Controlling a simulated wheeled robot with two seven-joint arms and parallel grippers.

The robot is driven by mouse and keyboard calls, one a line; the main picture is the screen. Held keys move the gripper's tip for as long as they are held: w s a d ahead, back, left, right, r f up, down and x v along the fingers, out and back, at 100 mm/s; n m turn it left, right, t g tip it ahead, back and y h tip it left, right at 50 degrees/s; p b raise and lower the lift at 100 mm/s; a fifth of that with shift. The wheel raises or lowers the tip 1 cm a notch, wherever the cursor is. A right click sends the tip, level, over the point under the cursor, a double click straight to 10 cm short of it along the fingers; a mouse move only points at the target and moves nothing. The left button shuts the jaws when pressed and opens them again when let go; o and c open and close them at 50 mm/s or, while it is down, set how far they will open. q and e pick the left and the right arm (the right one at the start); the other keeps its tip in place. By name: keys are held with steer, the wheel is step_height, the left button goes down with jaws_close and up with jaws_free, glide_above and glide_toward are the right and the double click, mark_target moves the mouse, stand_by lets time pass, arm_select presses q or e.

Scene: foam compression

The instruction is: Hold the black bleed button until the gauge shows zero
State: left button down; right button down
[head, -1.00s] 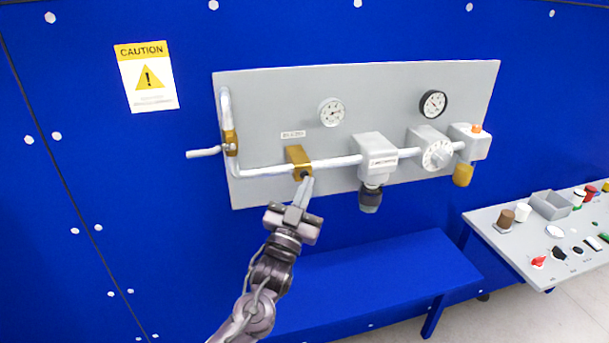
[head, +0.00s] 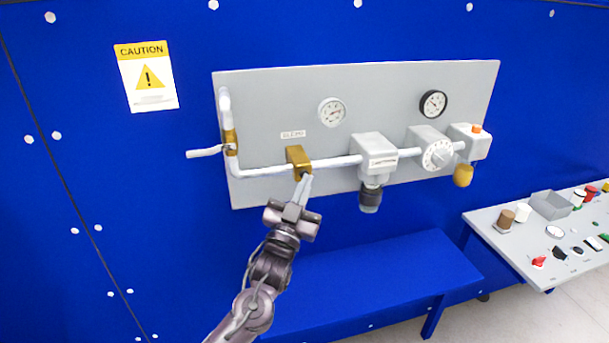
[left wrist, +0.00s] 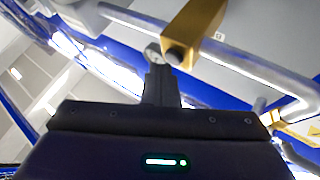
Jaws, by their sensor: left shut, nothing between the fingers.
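The black bleed button (left wrist: 175,56) sticks out of the end of a brass block (left wrist: 197,25) in the left wrist view. In the head view the brass block (head: 298,157) sits on the white pipe, and my fingertips largely cover the button there. My left gripper (head: 305,181) is shut and empty, its tips right at the underside of the block. In the left wrist view the fingertips (left wrist: 153,52) lie close beside the button; I cannot tell whether they touch it. A silver-rimmed gauge (head: 332,112) is above the pipe; its reading is too small to tell.
A black-rimmed gauge (head: 433,104) is further right on the grey panel (head: 265,105). A filter unit (head: 375,155), a dial (head: 438,154) and a lever (head: 205,152) are on the pipe line. A blue bench (head: 370,280) lies below; a control desk (head: 520,250) stands at right.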

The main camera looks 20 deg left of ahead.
arm_select(q)
steer(key=shift+w+a, duration=0.35)
stand_by(2.0)
steer(key=shift+s+d, duration=0.1)
stand_by(2.8)
steer(key=shift+s+d+f, duration=0.1)
steer(key=shift+s+d, duration=0.25)
steer(key=shift+s, duration=0.2)
steer(key=shift+d, duration=0.15)
steer(key=s+d, duration=0.1)
steer(key=s+p, duration=0.1)
steer(key=s+d, duration=0.1)
steer(key=s, duration=0.1)
steer(key=shift+s+d+p, duration=0.1)
steer(key=shift+d+p, duration=0.25)
steer(key=shift+p, duration=0.05)
